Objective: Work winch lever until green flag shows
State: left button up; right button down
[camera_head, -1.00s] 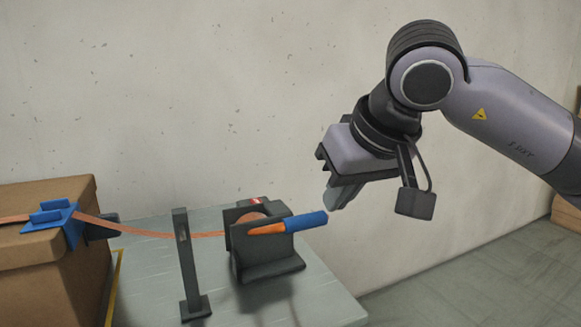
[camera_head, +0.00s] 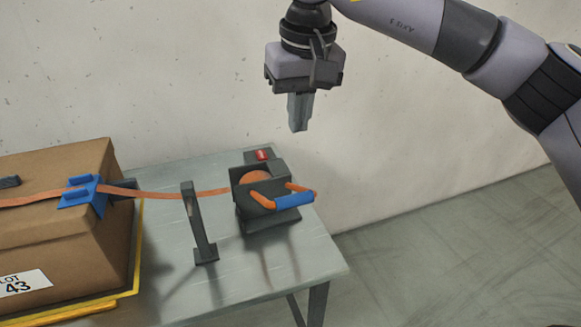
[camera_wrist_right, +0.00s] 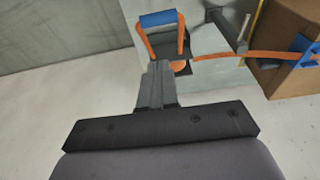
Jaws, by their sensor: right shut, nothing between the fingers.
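The dark winch (camera_head: 268,222) stands near the right end of the grey table, with an orange strap wound on its drum. Its lever has orange arms and a blue grip (camera_head: 294,200) that sticks out at the front right; the grip also shows at the top of the right wrist view (camera_wrist_right: 158,18). A small red flag (camera_head: 262,155) shows at the back of the winch; no green is visible. My right gripper (camera_head: 298,128) points down above and behind the lever, shut, empty and apart from it. Its fingers (camera_wrist_right: 160,65) hide part of the winch in the wrist view. My left gripper is not in view.
The strap (camera_head: 160,195) runs left past a dark upright post (camera_head: 198,225) to a blue corner guard (camera_head: 84,194) on a cardboard box (camera_head: 60,235). The pale wall is behind the table (camera_head: 240,285). Open floor lies to the right.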

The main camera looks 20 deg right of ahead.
dwell(0.3)
jog(key=p, duration=0.2)
send_near(295, 195)
jog(key=x, duration=0.2)
jog(key=w+x, duration=0.1)
jog(key=x, duration=0.2)
jog(key=shift+w, duration=0.15)
jog(key=shift+x, duration=0.8)
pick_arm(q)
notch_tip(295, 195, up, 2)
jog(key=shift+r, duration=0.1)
pick_arm(e)
jog(key=shift+s, duration=0.3)
jog(key=shift+f, duration=0.1)
